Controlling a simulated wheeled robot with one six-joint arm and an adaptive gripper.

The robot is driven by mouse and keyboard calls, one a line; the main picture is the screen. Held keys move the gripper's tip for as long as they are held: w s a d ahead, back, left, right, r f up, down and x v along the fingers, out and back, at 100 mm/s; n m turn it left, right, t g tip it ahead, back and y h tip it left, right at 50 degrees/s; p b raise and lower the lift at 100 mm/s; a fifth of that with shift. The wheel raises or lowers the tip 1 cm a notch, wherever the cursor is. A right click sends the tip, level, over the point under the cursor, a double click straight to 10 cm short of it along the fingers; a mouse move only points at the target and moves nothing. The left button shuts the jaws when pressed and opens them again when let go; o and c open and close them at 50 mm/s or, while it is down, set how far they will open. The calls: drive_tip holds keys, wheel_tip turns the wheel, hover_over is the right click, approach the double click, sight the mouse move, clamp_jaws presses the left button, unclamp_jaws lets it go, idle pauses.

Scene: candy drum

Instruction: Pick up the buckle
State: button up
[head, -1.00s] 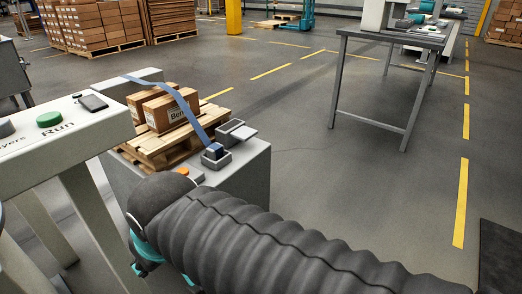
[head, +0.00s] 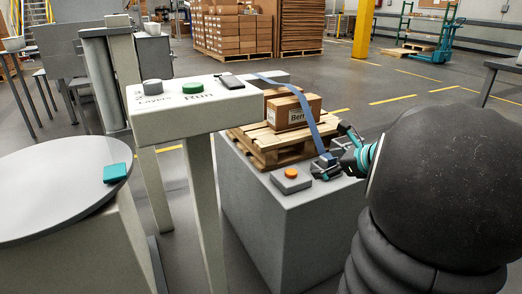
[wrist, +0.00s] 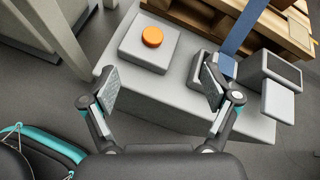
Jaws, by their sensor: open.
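The buckle (head: 327,158) is a small dark-blue block at the lower end of a blue strap (head: 292,92). In the wrist view the buckle (wrist: 227,66) sits in a grey holder, partly hidden behind my right finger. My gripper (head: 338,152) is at the right edge of the grey block, close to the buckle, and its fingers partly cover the holder. In the wrist view my gripper (wrist: 160,88) is open with nothing between its fingers. The buckle lies beyond the right finger, outside the gap; I cannot tell whether they touch.
A pallet (head: 268,146) with cartons (head: 293,109) stands on the grey block (head: 285,215), the strap passing over it. An orange button box (wrist: 152,43) is left of the buckle. A grey open box (wrist: 275,68) is right. A control panel (head: 165,112) stands left.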

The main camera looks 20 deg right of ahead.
sight(329, 156)
drive_tip(key=d+f+m+t+h, duration=0.1)
drive_tip(key=d+m+t+h, duration=0.1)
drive_tip(key=d+m, duration=0.65)
drive_tip(key=w+f+n, duration=0.1)
drive_tip(key=w, duration=0.1)
drive_tip(key=w+d+f+n+b, duration=0.1)
drive_tip(key=w, duration=0.1)
drive_tip(key=w+f+n, duration=0.1)
drive_tip(key=w, duration=0.2)
drive_tip(key=shift+d+f+b, duration=0.25)
drive_tip(key=shift+d+b, duration=0.05)
drive_tip(key=shift+b, duration=0.05)
drive_tip(key=shift+w+f, duration=0.35)
drive_tip(key=shift+w, duration=0.15)
drive_tip(key=b+x, duration=0.1)
drive_tip(key=x, duration=0.3)
drive_tip(key=c, duration=1.3)
